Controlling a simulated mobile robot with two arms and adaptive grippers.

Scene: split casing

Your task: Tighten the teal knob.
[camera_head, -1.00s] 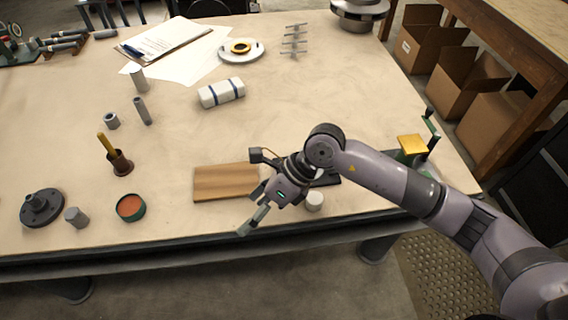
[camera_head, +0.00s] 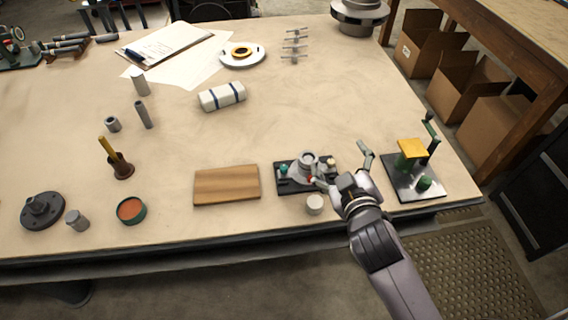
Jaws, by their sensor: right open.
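A small teal knob (camera_head: 283,170) sits at the left end of a black base plate (camera_head: 291,187) near the table's front edge. A grey round casing part (camera_head: 307,161) stands on the same plate, with a small red part and a pale knob beside it. My right gripper (camera_head: 337,163) is open, with nothing visible between its fingers. It is at the plate's right end, apart from the teal knob. One finger overlaps the plate's right side in the picture; I cannot tell if it touches. My left gripper is not in view.
A wooden board (camera_head: 226,186) lies left of the plate. A white cylinder (camera_head: 314,205) stands in front of it. A device with a yellow block (camera_head: 411,147), green knob and crank stands to the right. A white roll (camera_head: 222,96) lies farther back. The table's middle is clear.

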